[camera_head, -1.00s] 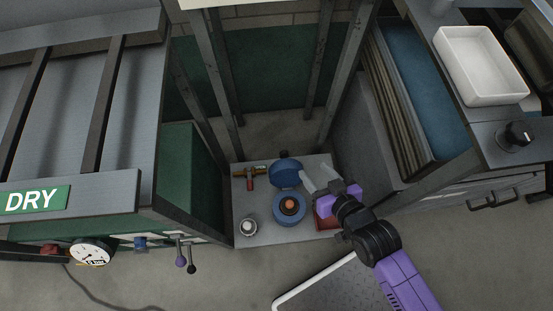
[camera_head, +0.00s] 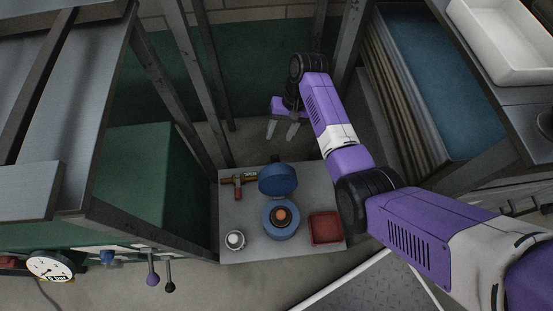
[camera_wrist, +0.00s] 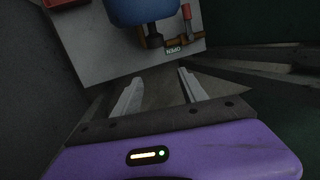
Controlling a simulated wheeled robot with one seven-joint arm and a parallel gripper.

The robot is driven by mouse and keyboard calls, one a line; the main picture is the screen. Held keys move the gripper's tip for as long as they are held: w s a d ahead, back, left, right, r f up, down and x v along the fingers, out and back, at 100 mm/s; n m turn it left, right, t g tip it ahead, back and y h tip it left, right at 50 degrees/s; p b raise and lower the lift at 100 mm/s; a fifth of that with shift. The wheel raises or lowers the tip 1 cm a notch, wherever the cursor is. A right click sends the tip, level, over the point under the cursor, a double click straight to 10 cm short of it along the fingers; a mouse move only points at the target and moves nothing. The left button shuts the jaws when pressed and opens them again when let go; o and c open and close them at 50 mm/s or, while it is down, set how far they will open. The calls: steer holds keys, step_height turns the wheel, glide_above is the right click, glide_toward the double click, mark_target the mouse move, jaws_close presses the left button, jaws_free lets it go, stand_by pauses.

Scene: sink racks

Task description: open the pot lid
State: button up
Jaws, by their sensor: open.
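The blue pot (camera_head: 281,222) sits on a small grey table, with an orange-brown round thing showing inside its open top. Its blue round lid (camera_head: 278,180) is tilted up at the pot's far side, apart from the opening. In the wrist view the lid (camera_wrist: 143,10) shows at the top edge, with a dark handle-like part below it. My gripper (camera_head: 282,131) is open and empty, beyond the table's far edge and clear of the lid. Its two pale fingers (camera_wrist: 158,78) show apart in the wrist view.
The grey table (camera_head: 295,250) also holds a red tray (camera_head: 325,228), a white round knob-like item (camera_head: 235,240) and a red-brown valve-like part (camera_head: 238,182) by an "OPEN" label. Metal posts stand behind and left. A rack of boards (camera_head: 397,110) is at right.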

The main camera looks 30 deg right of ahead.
mark_target(276, 158)
steer(key=s+a+f+g+b, duration=0.1)
steer(key=s+a+f, duration=0.1)
steer(key=s+a+f+g+y+b, duration=0.1)
steer(key=s+a+f+b, duration=0.1)
steer(key=s+f, duration=0.1)
steer(key=shift+a+g, duration=0.1)
steer(key=shift+g, duration=0.3)
jaws_close()
stand_by(0.4)
steer(key=shift+w, duration=0.1)
stand_by(1.0)
